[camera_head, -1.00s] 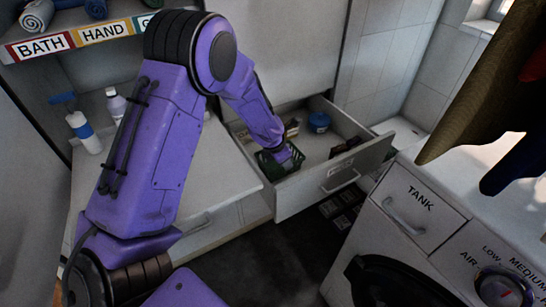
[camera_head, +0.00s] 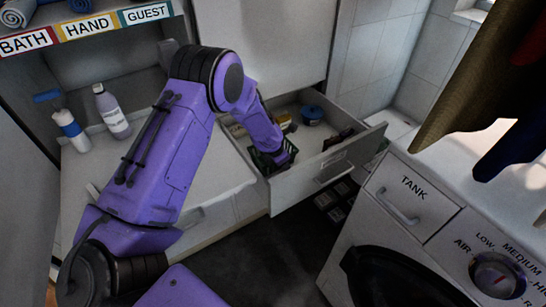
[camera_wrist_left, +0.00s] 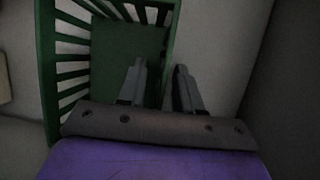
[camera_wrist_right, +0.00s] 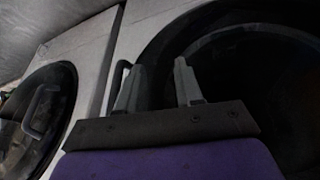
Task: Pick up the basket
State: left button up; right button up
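A small green slatted basket (camera_head: 258,159) stands in the open drawer (camera_head: 311,178), at its near left part, partly hidden by my left arm. In the left wrist view, the basket (camera_wrist_left: 48,70) fills the upper left, seen from above. My left gripper (camera_wrist_left: 160,75) is open; one finger is over the basket's inside and the other outside its right wall, which runs between them. I cannot tell any contact. My right gripper (camera_wrist_right: 158,75) is open and empty, in front of a machine with a dark round door (camera_wrist_right: 240,65); it is out of the head view.
The drawer also holds a blue round container (camera_head: 312,115) and small items. A white counter (camera_head: 190,175) with two bottles (camera_head: 112,112) is at left, below a towel shelf (camera_head: 85,25). A white machine (camera_head: 425,230) stands at right, with cloths hanging above it.

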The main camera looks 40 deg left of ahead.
pick_arm(q)
jog(key=shift+f, duration=0.15)
grip_shut()
dwell(0.4)
